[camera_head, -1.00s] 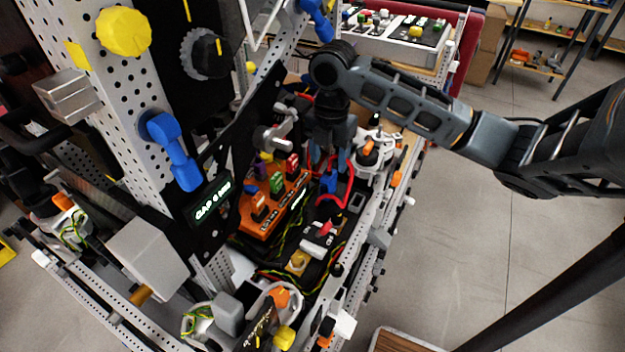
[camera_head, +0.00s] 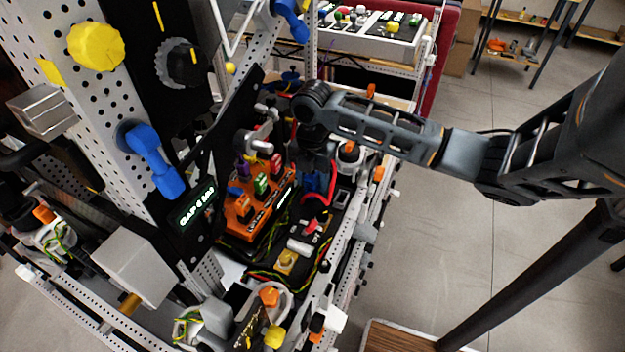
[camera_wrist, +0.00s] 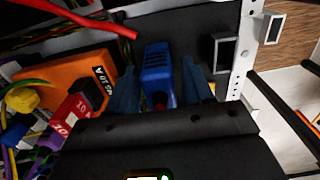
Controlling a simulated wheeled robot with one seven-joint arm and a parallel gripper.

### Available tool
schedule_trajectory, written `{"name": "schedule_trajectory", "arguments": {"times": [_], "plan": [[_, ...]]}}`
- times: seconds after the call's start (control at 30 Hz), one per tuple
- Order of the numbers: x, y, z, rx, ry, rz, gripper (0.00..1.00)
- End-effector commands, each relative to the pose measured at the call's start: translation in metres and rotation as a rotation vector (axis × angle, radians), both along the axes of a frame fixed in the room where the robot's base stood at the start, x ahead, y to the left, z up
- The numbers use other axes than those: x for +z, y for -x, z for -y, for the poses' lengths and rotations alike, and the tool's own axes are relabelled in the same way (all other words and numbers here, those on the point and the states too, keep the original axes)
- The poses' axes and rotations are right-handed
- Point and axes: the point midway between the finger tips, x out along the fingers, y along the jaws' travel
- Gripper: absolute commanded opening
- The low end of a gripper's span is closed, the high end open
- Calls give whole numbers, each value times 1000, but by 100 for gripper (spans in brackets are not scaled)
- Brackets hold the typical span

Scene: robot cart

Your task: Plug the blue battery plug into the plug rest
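The blue battery plug (camera_head: 314,183) stands on the dark deck beside the orange fuse block, with a red cable at it. My gripper (camera_head: 313,178) points down over it. In the wrist view the plug (camera_wrist: 157,66) sits between the two fingers of my gripper (camera_wrist: 160,85). The fingers stand on either side of it, with a narrow gap showing on the right, so they look open around it. A grey-rimmed rectangular socket (camera_wrist: 223,50), possibly the plug rest, is just right of the plug. It also shows in the head view (camera_head: 342,197). The plug's lower end is hidden.
The orange fuse block (camera_head: 240,215) with coloured fuses stands close on the left. A black display panel (camera_head: 198,205) rises beyond it. A perforated rail (camera_head: 352,240) runs along the cart's right edge, with open floor (camera_head: 440,240) beyond. A red cable (camera_wrist: 85,18) crosses near the fingers.

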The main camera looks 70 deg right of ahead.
Motion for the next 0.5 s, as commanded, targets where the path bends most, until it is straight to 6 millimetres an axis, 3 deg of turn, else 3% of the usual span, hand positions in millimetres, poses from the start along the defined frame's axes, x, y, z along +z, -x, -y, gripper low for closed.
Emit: {"name": "schedule_trajectory", "arguments": {"times": [0.5], "plan": [[0, 0, 0, 0, 0, 0, 3]]}}
